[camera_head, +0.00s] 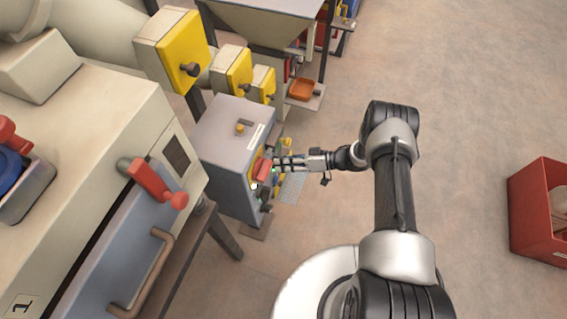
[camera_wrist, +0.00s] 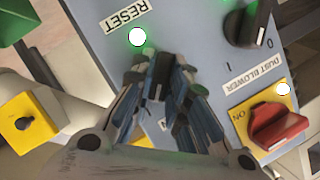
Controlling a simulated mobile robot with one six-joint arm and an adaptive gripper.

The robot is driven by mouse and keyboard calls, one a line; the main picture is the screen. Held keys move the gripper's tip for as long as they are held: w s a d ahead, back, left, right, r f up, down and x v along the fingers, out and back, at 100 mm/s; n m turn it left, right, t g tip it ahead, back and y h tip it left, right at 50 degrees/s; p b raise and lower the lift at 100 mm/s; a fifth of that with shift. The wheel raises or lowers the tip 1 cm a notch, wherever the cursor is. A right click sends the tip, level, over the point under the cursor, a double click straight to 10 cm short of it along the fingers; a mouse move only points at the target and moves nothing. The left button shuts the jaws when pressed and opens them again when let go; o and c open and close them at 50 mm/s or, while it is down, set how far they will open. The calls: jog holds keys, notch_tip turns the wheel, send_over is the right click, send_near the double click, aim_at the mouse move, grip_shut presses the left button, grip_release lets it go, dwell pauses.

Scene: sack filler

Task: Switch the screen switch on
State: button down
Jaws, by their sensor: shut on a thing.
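My gripper (camera_head: 284,163) is at the front face of the grey-blue control box (camera_head: 228,140). In the wrist view my gripper (camera_wrist: 163,66) has its fingers close together against the panel (camera_wrist: 188,25), just below the lit button marked RESET (camera_wrist: 137,37). They are shut on a small dark control that they mostly hide; I take it to be the screen switch, but no screen label is readable. A black knob (camera_wrist: 245,24) marked I and O is at upper right. The red dust blower switch (camera_wrist: 278,128) sits on a yellow plate beside the fingers.
A machine with a red lever (camera_head: 152,180) stands left of the box. Yellow-faced boxes (camera_head: 184,52) stand behind it. In the wrist view a yellow box (camera_wrist: 27,120) shows at left. A red crate (camera_head: 540,205) is far right; the floor between is clear.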

jog(key=c, duration=1.6)
grip_release()
jog(key=shift+o, duration=0.2)
jog(key=shift+d, duration=0.15)
jog(key=w+v, duration=0.1)
jog(key=v, duration=1)
jog(key=shift+s+d+r, duration=0.15)
jog(key=shift+s+d, duration=0.2)
jog(key=shift+s, duration=0.15)
